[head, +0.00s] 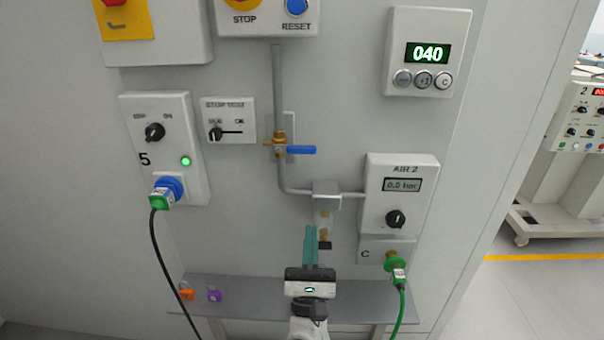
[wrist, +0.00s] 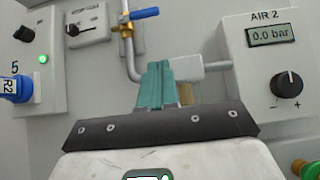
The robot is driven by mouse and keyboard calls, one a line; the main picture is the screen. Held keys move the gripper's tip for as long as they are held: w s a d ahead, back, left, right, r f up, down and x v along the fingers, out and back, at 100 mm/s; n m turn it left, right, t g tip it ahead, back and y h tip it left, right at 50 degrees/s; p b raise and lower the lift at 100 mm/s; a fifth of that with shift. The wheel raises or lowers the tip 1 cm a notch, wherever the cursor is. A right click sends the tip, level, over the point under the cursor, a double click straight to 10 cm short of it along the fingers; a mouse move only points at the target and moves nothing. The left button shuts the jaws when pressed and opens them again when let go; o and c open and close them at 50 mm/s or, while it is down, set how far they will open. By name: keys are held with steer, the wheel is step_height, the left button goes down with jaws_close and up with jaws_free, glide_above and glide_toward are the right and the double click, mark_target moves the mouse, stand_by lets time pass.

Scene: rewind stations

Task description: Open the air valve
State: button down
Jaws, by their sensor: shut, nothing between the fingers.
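The air valve (head: 280,147) is a brass body on a vertical grey pipe, with a blue lever (head: 301,150) pointing right, across the pipe. In the wrist view the blue lever (wrist: 145,13) is at the top, above my fingers. The AIR 2 box (head: 398,195) reads 0.0 bar on its display (wrist: 271,34) and has a black knob (wrist: 287,84). My gripper (head: 311,232) has teal fingers, shut and empty, below the valve and slightly right of it. In the wrist view my gripper (wrist: 157,68) covers part of the lower pipe.
A grey shelf (head: 245,291) is below, with an orange clip (head: 186,294) and a purple clip (head: 214,295). A green hose (head: 401,305) hangs at the right and a black cable (head: 164,265) at the left. A 040 counter (head: 427,54) is above right. The wall left of the pipe bears switch boxes.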

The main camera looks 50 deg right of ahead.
steer(key=shift+r, duration=0.1)
steer(key=p, duration=0.3)
glide_toward(313, 153)
steer(key=w+d, duration=0.3)
steer(key=d, duration=0.1)
step_height(313, 153, up, 4)
steer(key=shift+w+d+f+p, duration=0.15)
steer(key=shift+w+f+p, duration=0.1)
steer(key=shift+p, duration=1)
steer(key=shift+n, duration=0.4)
steer(key=shift+s+r+n+t+y+b, duration=0.2)
steer(key=shift+n+t+y+b, duration=0.2)
steer(key=shift+t, duration=0.2)
steer(key=shift+w, duration=0.1)
